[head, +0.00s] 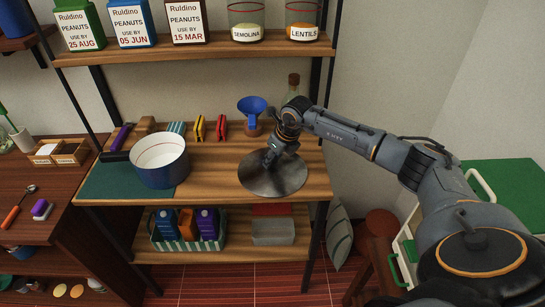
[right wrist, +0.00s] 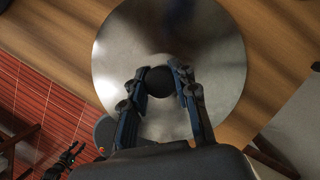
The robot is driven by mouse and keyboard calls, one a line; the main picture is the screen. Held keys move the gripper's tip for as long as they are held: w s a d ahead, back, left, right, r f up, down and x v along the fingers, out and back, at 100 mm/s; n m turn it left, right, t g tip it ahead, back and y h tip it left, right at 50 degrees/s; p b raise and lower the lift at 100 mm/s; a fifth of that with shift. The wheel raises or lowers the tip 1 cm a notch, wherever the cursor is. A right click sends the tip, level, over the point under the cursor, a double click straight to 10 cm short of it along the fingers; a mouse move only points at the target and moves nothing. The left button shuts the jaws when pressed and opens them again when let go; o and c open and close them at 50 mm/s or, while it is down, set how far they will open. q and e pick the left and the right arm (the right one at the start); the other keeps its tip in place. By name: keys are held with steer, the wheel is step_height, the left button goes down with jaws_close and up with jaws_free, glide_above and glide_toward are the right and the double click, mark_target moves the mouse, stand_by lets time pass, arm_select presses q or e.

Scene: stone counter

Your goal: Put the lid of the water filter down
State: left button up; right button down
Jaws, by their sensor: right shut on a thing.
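The lid is a round grey metal disc (head: 285,183) with a dark round knob. It lies flat over the right front of the wooden middle shelf; I cannot tell if it touches the wood. My right gripper (head: 272,157) is above it. In the right wrist view the disc (right wrist: 205,50) fills the upper middle, and my right gripper (right wrist: 160,82) is shut on its black knob (right wrist: 159,80), one finger on each side. A dark jointed shape (right wrist: 65,160) at the lower left may be my left gripper; its fingers are too small to judge. No water filter is identifiable.
A blue pot (head: 160,175) stands on a green mat (head: 103,185) left of the lid. A blue funnel (head: 252,106) and a corked bottle (head: 293,84) are behind it. Bare wood (head: 212,180) lies between pot and lid. The shelf's front edge is close to the lid.

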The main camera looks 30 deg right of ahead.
steer(key=shift+f, duration=0.15)
steer(key=c, duration=1)
jaws_free()
steer(key=shift+c, duration=0.2)
steer(key=shift+r, duration=0.3)
steer(key=shift+s+r, duration=0.1)
steer(key=shift+r, duration=0.2)
steer(key=b+v, duration=0.2)
steer(key=v, duration=0.9)
steer(key=shift+s, duration=0.1)
